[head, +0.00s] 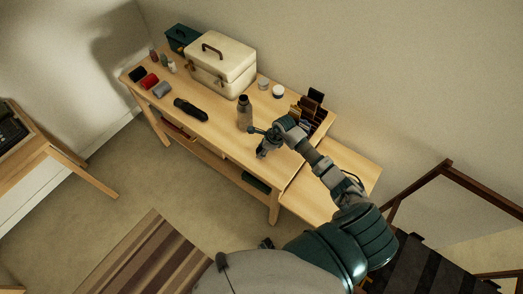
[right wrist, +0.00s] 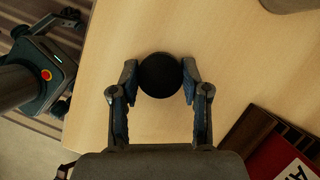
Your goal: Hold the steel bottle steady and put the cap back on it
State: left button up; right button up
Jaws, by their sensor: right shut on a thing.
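The steel bottle (head: 244,112) stands upright on the wooden table in the head view, with a dark upper part. It is not clearly visible in the right wrist view. My right gripper (head: 262,143) is over the table, to the right of the bottle and nearer its front edge, apart from it. In the right wrist view my right gripper (right wrist: 160,76) is shut on a round black cap (right wrist: 160,75), one finger on each side. I cannot tell how high the cap is above the table. My left gripper is not in view, and nothing is seen holding the bottle.
On the table (head: 222,127), a cream case (head: 221,65) stands at the back, with a black object (head: 190,109) before it. Two small white-topped jars (head: 278,91) and a rack of books (head: 308,112) are near the wall. Bare wood surrounds the bottle's front.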

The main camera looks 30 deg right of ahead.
aim_at(258, 150)
jog(key=shift+r, duration=0.55)
notch_tip(258, 150, up, 2)
jog(key=shift+r, duration=0.1)
jog(key=s, duration=0.5)
jog(key=s+a+r, duration=0.1)
jog(key=s, duration=0.4)
jog(key=s+a, duration=0.1)
jog(key=s, duration=0.5)
jog(key=shift+a+r+b, duration=0.1)
jog(key=shift+r+b, duration=0.2)
jog(key=shift+r, duration=0.05)
